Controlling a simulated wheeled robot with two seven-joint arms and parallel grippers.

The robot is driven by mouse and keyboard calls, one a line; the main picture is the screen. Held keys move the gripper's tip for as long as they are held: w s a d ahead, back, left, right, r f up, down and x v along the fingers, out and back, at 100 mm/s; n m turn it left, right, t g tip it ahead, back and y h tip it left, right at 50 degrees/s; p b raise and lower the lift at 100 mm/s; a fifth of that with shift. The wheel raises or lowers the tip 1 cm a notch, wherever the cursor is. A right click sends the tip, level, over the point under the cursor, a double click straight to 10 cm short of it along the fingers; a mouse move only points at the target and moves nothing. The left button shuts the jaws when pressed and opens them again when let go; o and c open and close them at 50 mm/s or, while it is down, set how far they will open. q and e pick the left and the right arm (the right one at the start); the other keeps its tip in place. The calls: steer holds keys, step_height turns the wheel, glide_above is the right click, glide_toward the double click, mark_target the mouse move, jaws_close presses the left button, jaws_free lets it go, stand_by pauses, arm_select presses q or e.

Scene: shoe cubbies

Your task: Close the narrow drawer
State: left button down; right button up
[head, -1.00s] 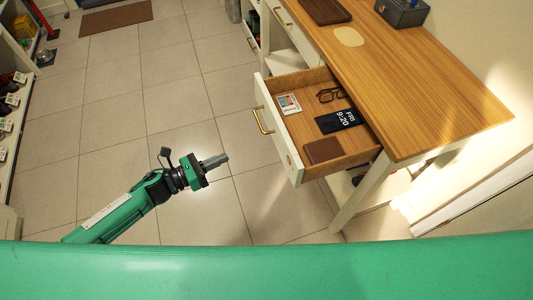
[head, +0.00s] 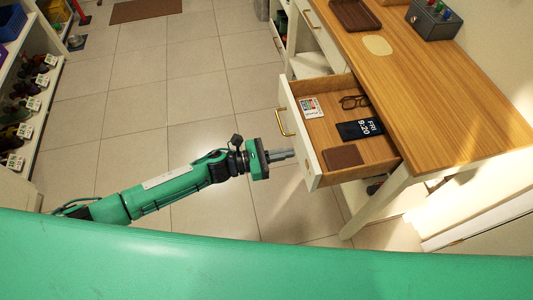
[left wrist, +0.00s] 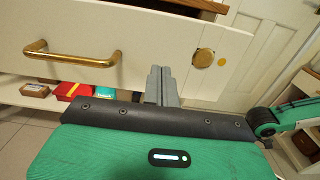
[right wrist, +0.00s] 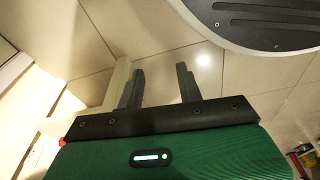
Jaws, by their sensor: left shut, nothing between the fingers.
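The narrow drawer (head: 345,135) stands pulled out from the wooden-topped table in the head view. It holds glasses, a phone-like dark card, a brown wallet and a small colourful card. Its white front with a brass handle (head: 283,121) faces left; the handle also shows in the left wrist view (left wrist: 70,56). My left gripper (head: 290,153) is shut and empty, its tips close to the drawer front, nearer its lower end than the handle. In the left wrist view the fingers (left wrist: 161,85) point at the white front between the handle and a round brass disc; contact cannot be told. My right gripper (right wrist: 160,85) is open and empty.
The wooden tabletop (head: 440,110) carries a brown tray (head: 355,14) and a grey box (head: 433,20). A table leg (head: 375,205) stands below the drawer. Shoe shelves (head: 40,105) line the left. The tiled floor (head: 150,100) between is clear.

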arm_select(q)
steer(key=shift+x, duration=0.9)
arm_select(e)
steer(key=shift+s+d+f, duration=0.1)
steer(key=shift+s+f, duration=0.25)
steer(key=shift+f, duration=0.15)
